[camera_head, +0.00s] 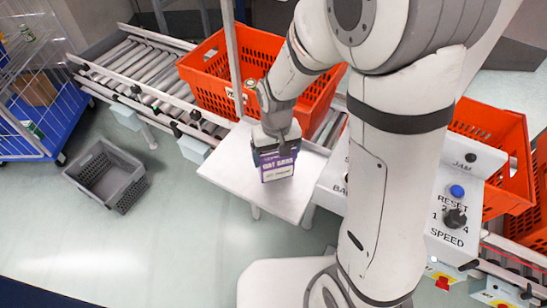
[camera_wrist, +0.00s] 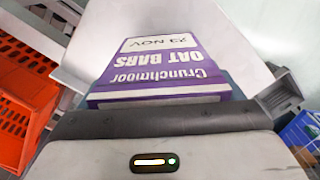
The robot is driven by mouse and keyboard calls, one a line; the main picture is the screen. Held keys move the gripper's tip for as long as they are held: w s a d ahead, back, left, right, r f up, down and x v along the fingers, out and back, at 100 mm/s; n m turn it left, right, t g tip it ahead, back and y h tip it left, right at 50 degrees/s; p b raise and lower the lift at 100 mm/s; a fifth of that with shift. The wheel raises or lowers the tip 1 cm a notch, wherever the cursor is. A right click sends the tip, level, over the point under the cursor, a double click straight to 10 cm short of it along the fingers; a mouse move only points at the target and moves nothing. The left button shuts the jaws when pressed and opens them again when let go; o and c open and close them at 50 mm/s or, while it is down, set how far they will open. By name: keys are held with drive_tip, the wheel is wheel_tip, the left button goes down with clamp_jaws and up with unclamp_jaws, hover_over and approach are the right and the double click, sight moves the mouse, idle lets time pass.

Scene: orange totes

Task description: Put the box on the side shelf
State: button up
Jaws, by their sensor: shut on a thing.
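The box (camera_head: 277,165) is purple and white, and its label reads "OAT BARS". It stands at or just above the white side shelf (camera_head: 229,168); I cannot tell whether its base touches the surface. My gripper (camera_head: 275,142) is above the box and shut on its upper part. In the wrist view the box (camera_wrist: 165,50) fills the middle, with the pale shelf (camera_wrist: 245,40) behind it. The gripper body hides the near end of the box.
An orange tote (camera_head: 205,75) sits on the roller conveyor (camera_head: 135,65) behind the shelf. Another orange tote (camera_head: 490,125) is at right, beside the control panel (camera_head: 455,215). A grey crate (camera_head: 107,175) lies on the floor at left. A blue-based wire cage (camera_head: 40,135) stands far left.

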drive_tip(key=shift+f, duration=0.9)
drive_tip(key=shift+w+f, duration=0.1)
drive_tip(key=shift+f, duration=0.15)
drive_tip(key=o, duration=1)
drive_tip(key=shift+r, duration=0.1)
wheel_tip(320, 180, up, 12)
drive_tip(key=shift+r+p, duration=0.15)
drive_tip(key=shift+p, duration=0.25)
